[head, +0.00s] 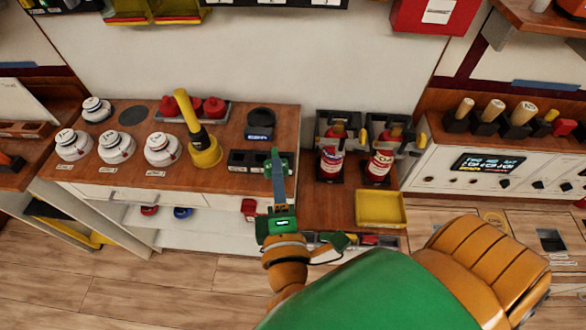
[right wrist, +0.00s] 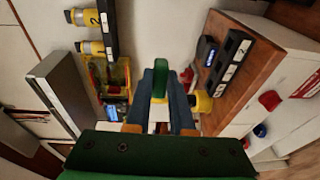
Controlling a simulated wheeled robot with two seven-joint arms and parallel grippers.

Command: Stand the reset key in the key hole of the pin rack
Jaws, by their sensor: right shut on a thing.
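My right gripper (head: 278,168) reaches in over the front right of the wooden counter and is shut on a green piece, which I take for the reset key. The key (right wrist: 160,82) shows as a green upright bar between the blue-grey fingers in the right wrist view; its lower part is hidden. A black block with labelled square slots, likely the pin rack (head: 240,161), lies on the counter beside the fingers, partly hidden by them. It also shows in the right wrist view (right wrist: 228,62), right of the fingers and apart from the key. My left gripper is not in view.
A yellow plunger-like tool (head: 204,148), several white round knobs (head: 115,145) and a dark round device (head: 260,122) stand on the counter (head: 130,178). To the right are two red canisters (head: 331,160) and an empty yellow tray (head: 381,209).

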